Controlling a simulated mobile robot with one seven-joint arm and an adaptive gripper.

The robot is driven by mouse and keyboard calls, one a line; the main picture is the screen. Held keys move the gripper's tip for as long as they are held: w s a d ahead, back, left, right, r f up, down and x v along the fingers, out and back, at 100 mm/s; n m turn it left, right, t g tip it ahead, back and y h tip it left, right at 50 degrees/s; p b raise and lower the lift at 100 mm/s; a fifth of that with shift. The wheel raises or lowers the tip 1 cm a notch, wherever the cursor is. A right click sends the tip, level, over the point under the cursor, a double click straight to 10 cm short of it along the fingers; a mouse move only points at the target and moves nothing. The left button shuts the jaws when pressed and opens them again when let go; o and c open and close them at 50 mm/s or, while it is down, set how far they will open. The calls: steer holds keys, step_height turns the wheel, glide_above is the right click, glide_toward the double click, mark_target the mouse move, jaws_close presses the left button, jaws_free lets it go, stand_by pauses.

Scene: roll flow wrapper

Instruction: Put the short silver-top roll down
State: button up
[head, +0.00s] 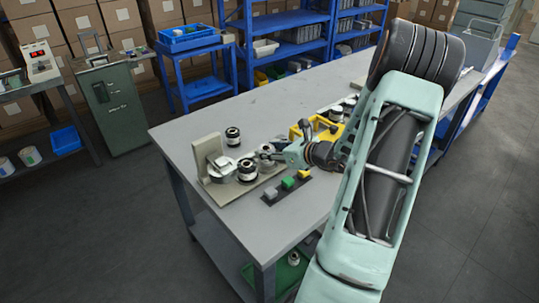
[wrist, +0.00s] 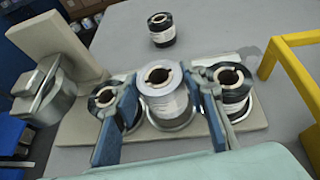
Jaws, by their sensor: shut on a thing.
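In the head view my gripper (head: 268,155) is over the board (head: 225,203), and the held roll is mostly hidden.
A loose black-top roll (wrist: 161,30) stands behind the board. A silver clamp-like unit (wrist: 48,92) and an upright plate (wrist: 62,45) are at the board's left end. A yellow frame (wrist: 290,65) is at right. Grey, green and yellow buttons (head: 288,183) sit in front.

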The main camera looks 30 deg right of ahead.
steer(key=shift+f, duration=0.85)
steer(key=shift+f, duration=0.1)
steer(key=shift+f, duration=0.2)
steer(key=o, duration=1)
steer(key=shift+r, duration=0.1)
steer(key=shift+c, duration=0.2)
steer(key=shift+r, duration=0.1)
steer(key=shift+s+d+r, duration=0.1)
steer(key=shift+s+r, duration=0.05)
steer(key=shift+r, duration=0.05)
steer(key=v, duration=1.1)
steer(key=shift+s+p, duration=0.3)
steer(key=shift+s, duration=0.05)
